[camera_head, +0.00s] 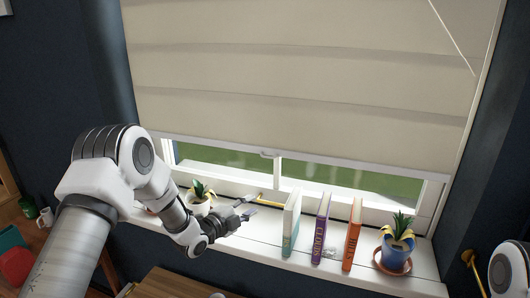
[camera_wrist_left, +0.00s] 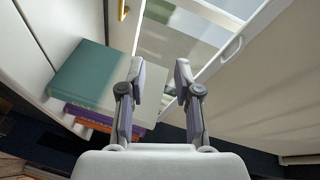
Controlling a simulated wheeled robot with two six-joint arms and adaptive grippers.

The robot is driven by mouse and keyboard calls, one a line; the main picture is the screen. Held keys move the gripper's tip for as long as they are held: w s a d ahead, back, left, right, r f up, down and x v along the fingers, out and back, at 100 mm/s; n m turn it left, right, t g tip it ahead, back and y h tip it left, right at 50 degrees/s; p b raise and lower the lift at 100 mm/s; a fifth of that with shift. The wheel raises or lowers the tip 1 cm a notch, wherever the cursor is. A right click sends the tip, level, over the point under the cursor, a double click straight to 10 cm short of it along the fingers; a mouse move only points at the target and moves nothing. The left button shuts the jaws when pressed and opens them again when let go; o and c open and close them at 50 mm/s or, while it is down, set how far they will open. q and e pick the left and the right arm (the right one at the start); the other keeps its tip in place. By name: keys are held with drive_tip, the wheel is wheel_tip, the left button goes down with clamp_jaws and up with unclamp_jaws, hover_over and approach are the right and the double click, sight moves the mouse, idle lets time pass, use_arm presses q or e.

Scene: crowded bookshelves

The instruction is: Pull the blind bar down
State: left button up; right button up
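The cream blind (camera_head: 300,80) hangs over the upper window, lowered most of the way. Its pale bottom bar (camera_head: 340,162) has a small handle tab (camera_head: 270,153) near the middle. In the left wrist view the bar (camera_wrist_left: 205,72) runs diagonally on the right, with the handle (camera_wrist_left: 233,48) beyond the right finger. My left gripper (camera_head: 246,207) is over the sill, below the handle and apart from it. In the wrist view the left gripper (camera_wrist_left: 158,78) has its fingers spread with nothing between them. My right gripper is out of view.
A teal book (camera_head: 291,222), purple book (camera_head: 321,228) and orange book (camera_head: 352,232) stand on the sill right of my left gripper. A blue potted plant (camera_head: 397,245) and a white potted plant (camera_head: 200,204) flank them. A gold window handle (camera_head: 270,203) lies behind the gripper.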

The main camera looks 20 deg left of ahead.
use_arm(q)
drive_tip(key=w+a+r+m+t+h, duration=0.1)
drive_tip(key=w+r+m, duration=0.15)
drive_tip(key=r, duration=0.25)
drive_tip(key=w+r+m+t+h, duration=0.1)
drive_tip(key=r+m, duration=0.2)
drive_tip(key=r, duration=0.2)
drive_tip(key=p+x, duration=0.3)
drive_tip(key=x, duration=0.4)
drive_tip(key=shift+w+n, duration=0.15)
drive_tip(key=shift+n, duration=0.1)
clamp_jaws()
